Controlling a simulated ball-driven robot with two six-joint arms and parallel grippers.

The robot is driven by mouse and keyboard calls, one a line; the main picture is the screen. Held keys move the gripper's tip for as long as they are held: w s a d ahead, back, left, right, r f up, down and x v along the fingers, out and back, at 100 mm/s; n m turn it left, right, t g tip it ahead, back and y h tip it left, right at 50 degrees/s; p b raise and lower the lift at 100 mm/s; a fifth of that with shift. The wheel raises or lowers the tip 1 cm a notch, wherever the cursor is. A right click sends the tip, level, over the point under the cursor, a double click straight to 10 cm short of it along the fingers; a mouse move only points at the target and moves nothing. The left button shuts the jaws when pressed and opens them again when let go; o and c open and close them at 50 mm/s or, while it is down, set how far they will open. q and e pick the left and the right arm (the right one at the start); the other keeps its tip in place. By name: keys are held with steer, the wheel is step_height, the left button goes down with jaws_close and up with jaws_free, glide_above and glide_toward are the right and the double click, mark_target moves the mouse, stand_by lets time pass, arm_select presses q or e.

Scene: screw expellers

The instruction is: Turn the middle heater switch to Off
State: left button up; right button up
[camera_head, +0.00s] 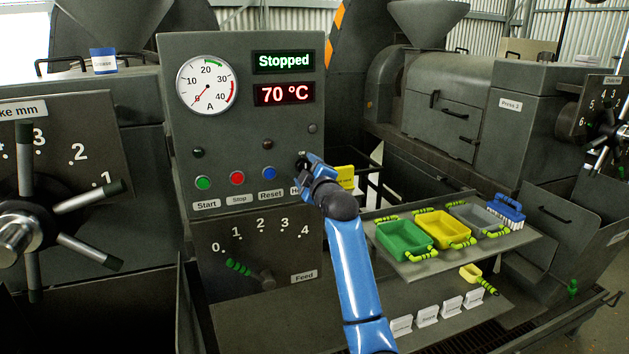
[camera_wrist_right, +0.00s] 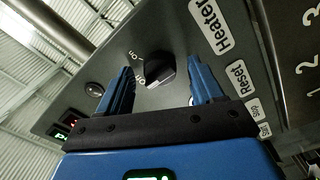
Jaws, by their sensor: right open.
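The middle panel (camera_head: 244,140) carries the heater switch, a black rotary knob (camera_wrist_right: 157,69) seen in the right wrist view above the "Heater" label (camera_wrist_right: 211,26). White marks stand beside the knob; its exact setting is hard to read. My right gripper (camera_head: 306,162) is at the panel in the head view and largely covers the switch and part of its label. In the right wrist view its two blue fingers are open, one on each side of the knob in the picture. I cannot tell if they touch it. My left gripper is not in view.
Left of the gripper are the blue Reset (camera_head: 269,174), red Stop (camera_head: 237,178) and green Start (camera_head: 203,183) buttons. The displays read "Stopped" (camera_head: 284,62) and "70 °C" (camera_head: 284,93). A shelf with green (camera_head: 404,254), yellow and grey trays stands to the right.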

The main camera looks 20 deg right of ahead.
steer(key=s+b, duration=0.1)
steer(key=s, duration=0.9)
steer(key=shift+s+d+b, duration=0.15)
steer(key=shift+b, duration=0.2)
step_height(320, 180, up, 5)
steer(key=s+m+t, duration=0.2)
steer(key=m+t, duration=0.1)
steer(key=m, duration=0.1)
steer(key=s+a+f+m+g, duration=0.1)
steer(key=s+f+m, duration=0.3)
steer(key=s+f, duration=1.5)
steer(key=s+a+f+m+g, duration=0.1)
steer(key=s+f+m, duration=0.3)
steer(key=s+f, duration=1.5)
steer(key=s+g, duration=0.1)
steer(key=s, duration=0.3)
steer(key=shift+a+f+m+h, duration=0.15)
steer(key=shift+a+m+h, duration=0.15)
steer(key=shift+a, duration=0.1)
